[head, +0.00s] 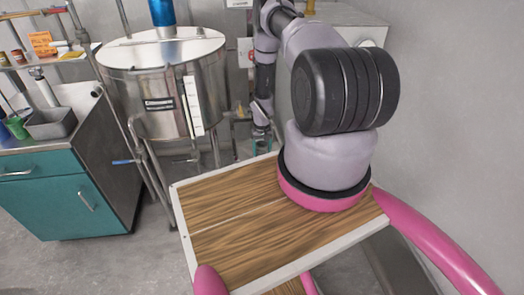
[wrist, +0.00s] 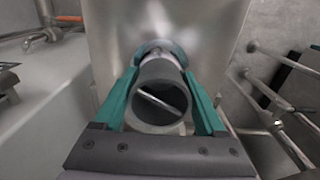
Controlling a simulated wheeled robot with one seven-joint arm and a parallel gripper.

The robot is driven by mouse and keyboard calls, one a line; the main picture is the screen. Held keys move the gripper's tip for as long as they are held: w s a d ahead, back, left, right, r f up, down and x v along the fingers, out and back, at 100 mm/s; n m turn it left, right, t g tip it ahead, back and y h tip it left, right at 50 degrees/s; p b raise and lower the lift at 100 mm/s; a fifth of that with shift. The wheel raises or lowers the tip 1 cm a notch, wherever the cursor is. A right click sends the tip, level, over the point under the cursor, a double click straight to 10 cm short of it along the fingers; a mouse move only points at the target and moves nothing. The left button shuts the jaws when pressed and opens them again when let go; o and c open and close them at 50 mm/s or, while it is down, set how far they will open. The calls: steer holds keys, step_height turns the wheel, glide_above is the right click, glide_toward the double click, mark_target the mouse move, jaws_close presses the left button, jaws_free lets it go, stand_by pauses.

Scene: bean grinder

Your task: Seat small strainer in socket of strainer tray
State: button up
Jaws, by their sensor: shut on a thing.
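My gripper (wrist: 160,74) has its teal fingers shut on a dark grey hollow cylinder (wrist: 155,118), which I take to be the small strainer. Its open end faces the wrist camera, and a thin pale bar shows slanting across inside. A rounded bluish-grey collar (wrist: 158,47) shows just beyond it, against a flat steel surface (wrist: 205,25). I cannot tell whether the cylinder touches the collar. In the head view my gripper (head: 261,144) is small and low beyond the wooden top, and what it holds is not clear there. I cannot make out the strainer tray or its socket with certainty.
A large steel tank (head: 165,85) on pipe legs stands left of my arm in the head view. A teal cabinet (head: 60,195) stands further left. In the wrist view, metal pipes (wrist: 275,110) lie close on the right and a pale basin-like surface (wrist: 45,105) on the left.

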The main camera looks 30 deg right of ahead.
steer(key=shift+f, duration=0.75)
steer(key=o, duration=1.5)
step_height(320, 180, up, 11)
steer(key=shift+w, duration=0.1)
